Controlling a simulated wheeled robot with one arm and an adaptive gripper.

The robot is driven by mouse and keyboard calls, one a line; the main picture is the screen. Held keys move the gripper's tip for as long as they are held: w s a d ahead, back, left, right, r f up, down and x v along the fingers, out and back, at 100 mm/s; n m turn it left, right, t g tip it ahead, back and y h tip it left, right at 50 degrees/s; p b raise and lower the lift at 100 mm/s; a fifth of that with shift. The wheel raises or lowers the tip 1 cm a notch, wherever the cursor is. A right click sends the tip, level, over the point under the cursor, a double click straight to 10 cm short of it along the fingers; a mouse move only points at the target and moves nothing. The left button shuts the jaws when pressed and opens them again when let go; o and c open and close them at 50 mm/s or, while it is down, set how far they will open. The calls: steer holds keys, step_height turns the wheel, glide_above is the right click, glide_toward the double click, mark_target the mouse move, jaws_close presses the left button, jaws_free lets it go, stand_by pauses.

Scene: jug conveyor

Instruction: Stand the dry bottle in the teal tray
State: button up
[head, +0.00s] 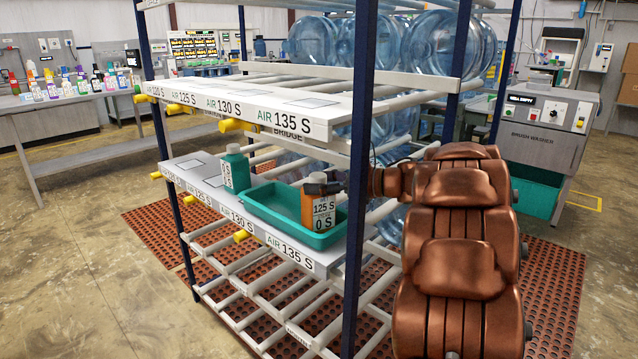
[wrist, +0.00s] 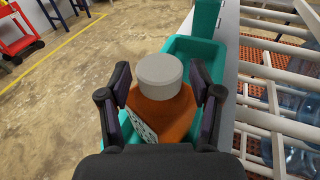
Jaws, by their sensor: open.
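An orange bottle (head: 307,208) stands upright in the teal tray (head: 262,211), at its right end; its label reads 125 S above and 0 S below. The wrist view shows this orange bottle (wrist: 168,116) with its grey cap between the two dark fingers. My gripper (wrist: 160,82) is open around it, with a finger on each side; I cannot tell whether they touch it. In the head view my gripper (head: 322,184) is at the bottle's top. A teal bottle (head: 236,168) stands on the shelf beside the tray's left end; its label is too small to read fully.
The tray sits on a grey shelf board (head: 200,178) marked with air times. An upper board (head: 250,105) lies above it, and blue rack posts (head: 358,150) stand close to my arm. Large water jugs (head: 432,42) fill the rack top. The tray's middle is empty.

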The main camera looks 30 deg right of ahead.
steer(key=shift+r, duration=0.15)
steer(key=shift+r+p, duration=0.2)
steer(key=shift+p, duration=0.3)
steer(key=v, duration=1.2)
steer(key=shift+b, duration=0.3)
steer(key=shift+f, duration=0.2)
steer(key=shift+s, duration=0.1)
